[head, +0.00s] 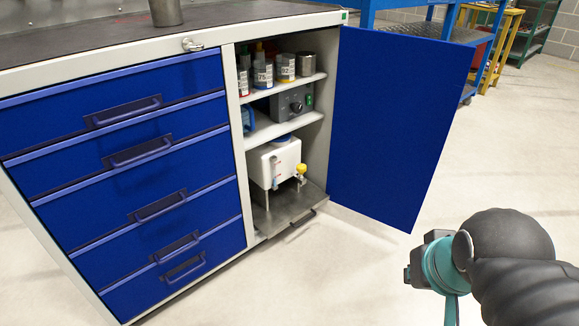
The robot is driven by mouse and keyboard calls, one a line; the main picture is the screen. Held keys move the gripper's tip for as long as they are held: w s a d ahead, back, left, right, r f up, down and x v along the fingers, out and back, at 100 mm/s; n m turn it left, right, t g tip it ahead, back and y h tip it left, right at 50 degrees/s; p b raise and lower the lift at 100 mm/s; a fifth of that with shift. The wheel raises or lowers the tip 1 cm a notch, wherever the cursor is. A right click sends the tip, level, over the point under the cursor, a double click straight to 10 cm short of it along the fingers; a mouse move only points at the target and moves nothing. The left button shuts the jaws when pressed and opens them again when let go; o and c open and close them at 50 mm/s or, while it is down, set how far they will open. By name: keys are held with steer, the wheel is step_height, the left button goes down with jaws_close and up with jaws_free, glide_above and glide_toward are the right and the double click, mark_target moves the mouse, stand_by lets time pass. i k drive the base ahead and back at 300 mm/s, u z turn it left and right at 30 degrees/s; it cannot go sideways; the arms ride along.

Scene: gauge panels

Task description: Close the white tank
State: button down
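The white tank (275,165) stands low in the open cabinet on short legs, over a grey pull-out tray (285,215). A blue piece (283,139) shows on its top, partly under the shelf. A tap with a yellow handle (301,169) sits at its front right, and a clear tube-like part is on its front. I cannot tell whether the tap is open. My arm is at the lower right, with a dark sleeve and teal parts. The end of it (415,272) is apart from the tank; no fingertips can be made out.
The blue cabinet door (395,125) stands open to the right, between the compartment and my arm's side. Bottles (264,75) and a grey device (291,104) stand on shelves above. Blue drawers (130,160) are shut at left. The floor (340,265) in front is clear.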

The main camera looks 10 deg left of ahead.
mark_target(280, 197)
steer(key=z, duration=0.2)
steer(key=k, duration=0.35)
steer(key=u, duration=0.75)
steer(key=i, duration=1.3)
steer(key=z, duration=0.7)
